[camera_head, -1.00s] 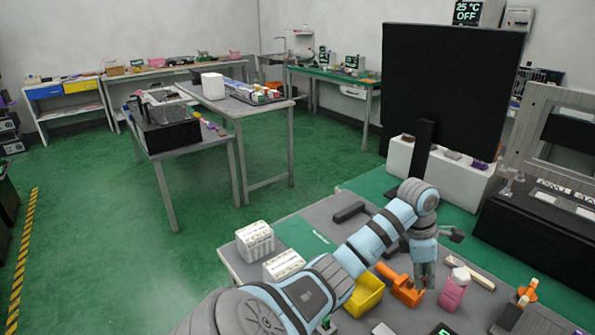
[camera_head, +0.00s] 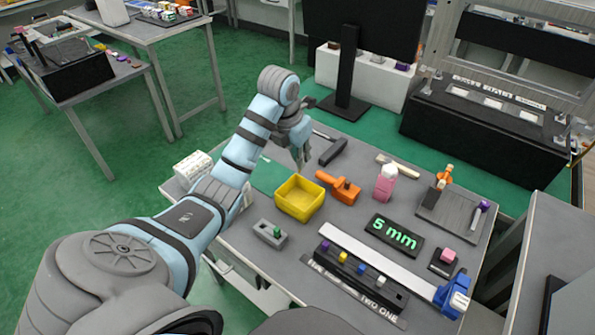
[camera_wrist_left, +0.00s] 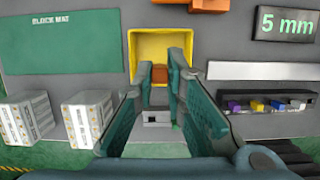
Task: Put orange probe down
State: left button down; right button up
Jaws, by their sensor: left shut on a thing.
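My left gripper (camera_head: 299,165) hangs above the table near the back edge of the yellow bin (camera_head: 299,198), fingers pointing down. In the left wrist view the gripper (camera_wrist_left: 161,75) is shut on a small orange-brown piece, which looks like the orange probe (camera_wrist_left: 159,73); the fingers hide most of it. The yellow bin (camera_wrist_left: 160,42) shows beyond the fingertips. An orange tool-shaped object (camera_head: 340,187) lies on the table right of the bin. My right gripper is not in view.
A pink bottle (camera_head: 384,184), a "5 mm" display (camera_head: 394,236) and a black block with coloured pegs (camera_head: 362,276) stand to the right. The green block mat (camera_wrist_left: 58,42) is bare.

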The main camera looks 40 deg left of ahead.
pick_arm(q)
notch_tip(320, 180, down, 7)
jog(key=b, duration=0.3)
jog(key=shift+f+b, duration=0.2)
jog(key=shift+b, duration=0.2)
notch_tip(320, 180, down, 5)
jog(key=shift+f, duration=0.2)
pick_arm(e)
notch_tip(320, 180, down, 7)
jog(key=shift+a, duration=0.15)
pick_arm(q)
jog(key=shift+f, duration=0.1)
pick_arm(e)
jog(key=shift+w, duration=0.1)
pick_arm(q)
jog(key=c, duration=1.6)
grip_release()
jog(key=shift+c, duration=0.2)
jog(key=p+v, duration=0.6)
jog(key=v, duration=0.6)
jog(key=shift+p, duration=0.3)
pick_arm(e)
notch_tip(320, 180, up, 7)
pick_arm(q)
jog(key=shift+w, duration=0.1)
